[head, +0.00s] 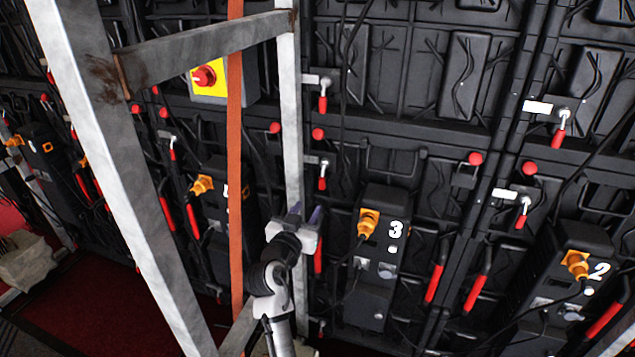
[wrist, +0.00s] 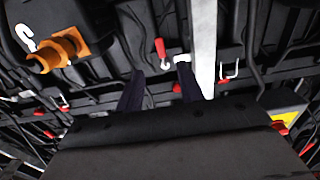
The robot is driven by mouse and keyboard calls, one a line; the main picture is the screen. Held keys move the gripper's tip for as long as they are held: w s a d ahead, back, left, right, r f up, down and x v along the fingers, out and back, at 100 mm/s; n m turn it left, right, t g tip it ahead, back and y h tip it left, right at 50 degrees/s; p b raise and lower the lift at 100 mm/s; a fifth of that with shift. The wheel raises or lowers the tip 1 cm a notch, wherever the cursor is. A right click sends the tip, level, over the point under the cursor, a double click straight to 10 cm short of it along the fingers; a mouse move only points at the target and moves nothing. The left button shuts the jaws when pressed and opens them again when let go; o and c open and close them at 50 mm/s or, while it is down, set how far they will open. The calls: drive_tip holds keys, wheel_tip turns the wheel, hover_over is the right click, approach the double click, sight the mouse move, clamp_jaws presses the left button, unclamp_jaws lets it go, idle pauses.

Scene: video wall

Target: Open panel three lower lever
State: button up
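Panel three's black box (head: 378,265) carries a white "3" and an orange connector (head: 368,222). A lever (head: 323,178) with a red handle hanging down and a white plate at its pivot sits up and left of the box. It also shows in the inverted wrist view (wrist: 160,48), handle pointing up. A similar upper lever (head: 323,98) is above it. My gripper (head: 305,212) is open and empty, below and slightly left of the lower lever in the head view. In the wrist view the lever appears between and beyond the fingertips (wrist: 160,78), apparently not touched.
A grey metal frame post (head: 288,110) stands close left of the lever and beside my gripper. An orange strap (head: 235,150) and a yellow switch box (head: 207,77) are further left. Red knobs (head: 318,134), dark cables and box two (head: 565,285) surround the area.

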sight(321, 185)
drive_tip(key=p+x, duration=0.2)
drive_tip(key=x, duration=1)
drive_tip(key=shift+w+d, duration=0.1)
drive_tip(key=shift+w, duration=0.25)
clamp_jaws()
